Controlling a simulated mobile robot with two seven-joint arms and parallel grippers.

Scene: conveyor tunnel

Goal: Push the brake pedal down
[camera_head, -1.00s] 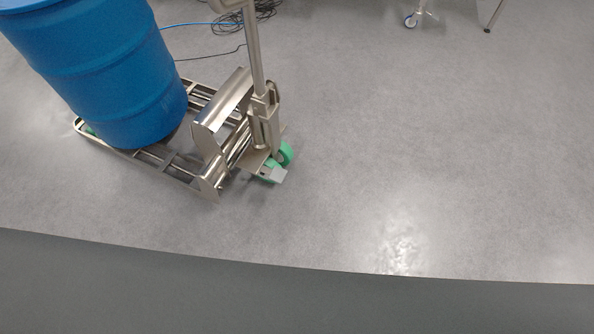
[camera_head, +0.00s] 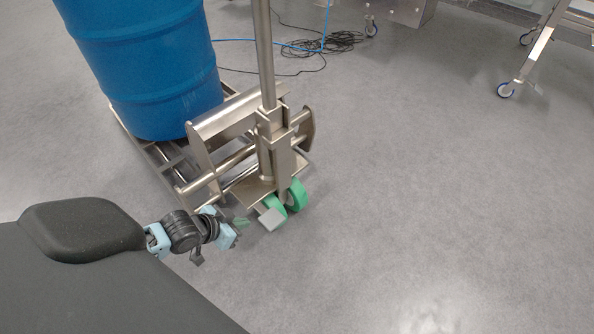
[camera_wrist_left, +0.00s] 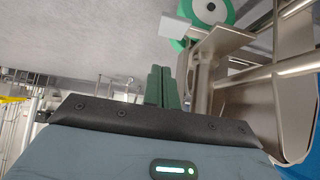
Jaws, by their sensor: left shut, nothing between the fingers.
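The brake pedal (camera_head: 272,219) is a small light grey plate beside the green wheels (camera_head: 296,196) of the steel pallet truck (camera_head: 266,150). In the left wrist view the pedal (camera_wrist_left: 215,29) is a pale plate in front of a green wheel (camera_wrist_left: 211,10). My left gripper (camera_head: 241,222) is just left of the pedal, low beside the truck, with a small gap between them. Its green fingers (camera_wrist_left: 161,86) are shut together and empty, below and left of the pedal in the wrist view. My right gripper is not in view.
A blue drum (camera_head: 150,75) stands on the truck's frame. Black cables (camera_head: 325,43) lie on the floor behind it. Wheeled steel frames stand at the back right. The floor to the right of the truck is clear.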

